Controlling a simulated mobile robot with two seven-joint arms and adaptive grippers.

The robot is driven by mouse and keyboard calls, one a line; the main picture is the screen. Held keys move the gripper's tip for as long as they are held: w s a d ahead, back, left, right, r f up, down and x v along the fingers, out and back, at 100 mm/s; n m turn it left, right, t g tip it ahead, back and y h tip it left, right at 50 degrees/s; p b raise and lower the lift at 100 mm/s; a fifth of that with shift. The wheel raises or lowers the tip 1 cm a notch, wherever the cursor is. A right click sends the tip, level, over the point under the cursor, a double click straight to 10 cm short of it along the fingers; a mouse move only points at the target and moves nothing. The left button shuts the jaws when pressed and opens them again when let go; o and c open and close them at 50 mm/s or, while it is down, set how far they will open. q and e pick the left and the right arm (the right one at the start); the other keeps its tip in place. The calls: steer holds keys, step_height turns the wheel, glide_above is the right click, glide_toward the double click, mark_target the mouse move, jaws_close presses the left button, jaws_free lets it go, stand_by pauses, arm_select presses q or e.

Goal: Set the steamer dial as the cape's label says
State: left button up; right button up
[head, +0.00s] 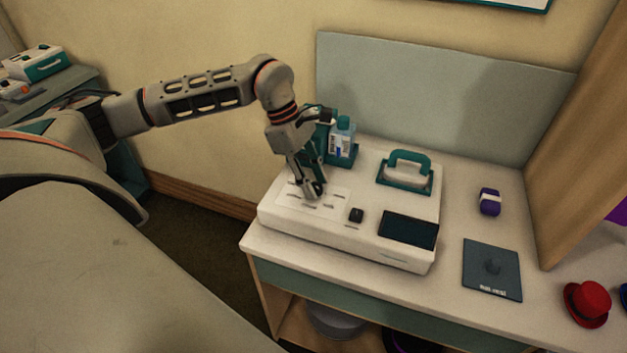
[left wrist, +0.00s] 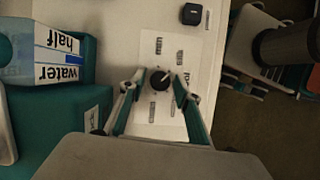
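The white steamer (head: 300,225) stands on the counter, with a pale dial panel on its top left. My left gripper (head: 314,190) points down over that panel and hides the dial in the head view. In the left wrist view the black round dial (left wrist: 160,80) sits between the two fingertips of my left gripper (left wrist: 160,85). The fingers are apart, one on each side of the dial; contact is not clear. The dial's pale mark points to the upper right. Printed labels surround it, too small to read. No cape label is readable. My right gripper is out of view.
A water bottle (head: 343,137) stands in a teal holder behind the panel. A black knob (head: 356,215), dark screen (head: 408,230) and teal-handled piece (head: 405,172) are on the steamer. A small purple bundle (head: 490,202), dark mat (head: 490,275) and red hat (head: 587,303) lie to the right.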

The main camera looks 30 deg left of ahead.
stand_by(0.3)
arm_select(q)
steer(key=v, duration=1.2)
steer(key=shift+d, duration=0.1)
